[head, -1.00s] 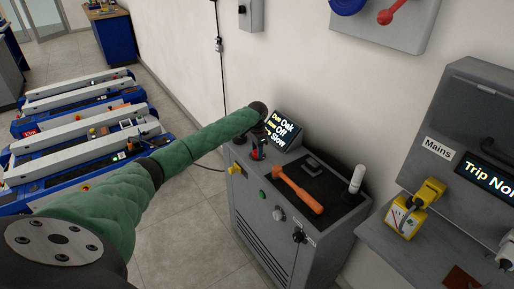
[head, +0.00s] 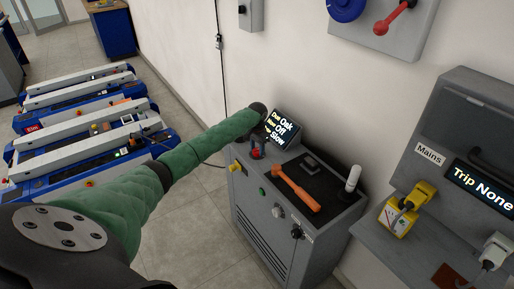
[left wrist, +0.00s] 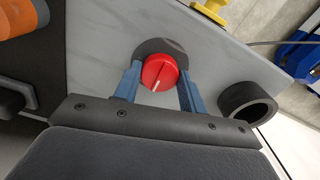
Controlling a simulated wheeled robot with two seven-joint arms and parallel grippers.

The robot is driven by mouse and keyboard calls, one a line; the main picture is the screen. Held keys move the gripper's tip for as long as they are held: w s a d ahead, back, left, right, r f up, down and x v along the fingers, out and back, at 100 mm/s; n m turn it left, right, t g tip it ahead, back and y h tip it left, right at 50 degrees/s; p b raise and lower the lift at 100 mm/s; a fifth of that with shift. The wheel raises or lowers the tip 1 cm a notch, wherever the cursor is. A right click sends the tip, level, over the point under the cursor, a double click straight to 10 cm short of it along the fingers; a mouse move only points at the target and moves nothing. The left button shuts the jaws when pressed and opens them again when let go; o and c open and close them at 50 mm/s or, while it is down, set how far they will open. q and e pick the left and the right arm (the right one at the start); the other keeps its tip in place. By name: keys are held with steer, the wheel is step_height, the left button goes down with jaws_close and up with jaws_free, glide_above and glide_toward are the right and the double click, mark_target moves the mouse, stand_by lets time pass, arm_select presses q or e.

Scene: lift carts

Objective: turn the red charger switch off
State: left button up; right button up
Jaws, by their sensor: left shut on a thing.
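The red charger switch (left wrist: 160,73) is a round red knob with a white line on a dark round base, in the left wrist view. It sits on the top of the grey charger cabinet (head: 270,215). My left gripper (left wrist: 158,88) has its blue fingers on either side of the knob and is shut on it. In the head view the gripper (head: 258,152) is small and partly hidden at my green-sleeved arm's end. My right gripper is not in view.
A yellow knob (left wrist: 210,5) is near the switch. A mains panel (head: 470,130) with a "Trip None" display stands at right. Blue and white lift carts (head: 85,130) are at left.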

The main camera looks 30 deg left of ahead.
mark_target(257, 150)
arm_select(q)
steer(key=shift+r, duration=0.1)
steer(key=o, duration=1)
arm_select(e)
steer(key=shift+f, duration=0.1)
arm_select(q)
steer(key=shift+r, duration=0.2)
step_height(257, 150, up, 7)
steer(key=shift+r+b, duration=0.15)
steer(key=shift+b, duration=1)
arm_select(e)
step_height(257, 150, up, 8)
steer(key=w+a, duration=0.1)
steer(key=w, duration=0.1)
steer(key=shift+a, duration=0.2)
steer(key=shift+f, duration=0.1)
